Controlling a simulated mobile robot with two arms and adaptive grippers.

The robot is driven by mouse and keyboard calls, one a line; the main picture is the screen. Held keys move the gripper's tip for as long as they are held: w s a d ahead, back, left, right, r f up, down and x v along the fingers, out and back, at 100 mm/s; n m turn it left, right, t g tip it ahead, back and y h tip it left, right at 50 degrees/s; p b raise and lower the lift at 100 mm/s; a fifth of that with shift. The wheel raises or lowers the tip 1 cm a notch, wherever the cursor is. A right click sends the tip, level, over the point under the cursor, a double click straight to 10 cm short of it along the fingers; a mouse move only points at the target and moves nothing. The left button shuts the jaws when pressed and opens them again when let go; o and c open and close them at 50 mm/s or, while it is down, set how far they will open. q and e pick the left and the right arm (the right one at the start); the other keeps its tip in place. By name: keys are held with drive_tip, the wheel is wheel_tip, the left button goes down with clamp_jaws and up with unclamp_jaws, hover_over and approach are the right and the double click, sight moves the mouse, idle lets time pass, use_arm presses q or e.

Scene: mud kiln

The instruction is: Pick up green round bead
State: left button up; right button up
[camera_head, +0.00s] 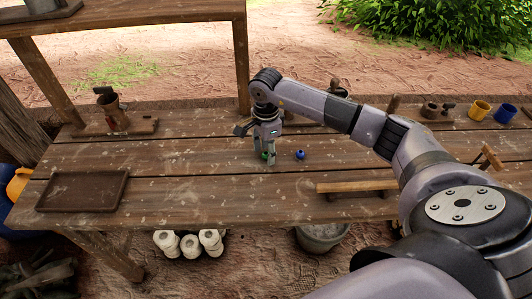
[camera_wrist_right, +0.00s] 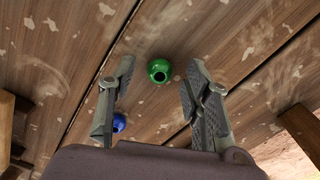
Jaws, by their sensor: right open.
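The green round bead (camera_wrist_right: 159,71) lies on the wooden table. In the right wrist view it sits just beyond the fingertips, between the lines of the two fingers, with its dark hole showing. In the head view the green bead (camera_head: 265,156) is partly hidden by the fingers. My right gripper (camera_head: 264,160) points down over it. In the right wrist view the right gripper (camera_wrist_right: 160,75) is open, with nothing held between its fingers. My left gripper is not in view.
A blue bead (camera_head: 300,155) lies just right of the green one. A brown tray (camera_head: 83,191) lies at the left of the table (camera_head: 190,192). A wooden bar (camera_head: 356,186) lies at the front right. Yellow (camera_head: 479,110) and blue (camera_head: 505,113) cups stand at the far right.

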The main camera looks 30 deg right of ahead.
drive_tip(key=shift+f, duration=0.3)
drive_tip(key=shift+c, duration=0.4)
drive_tip(key=c, duration=0.8)
drive_tip(key=shift+r, duration=0.15)
drive_tip(key=shift+c, duration=0.2)
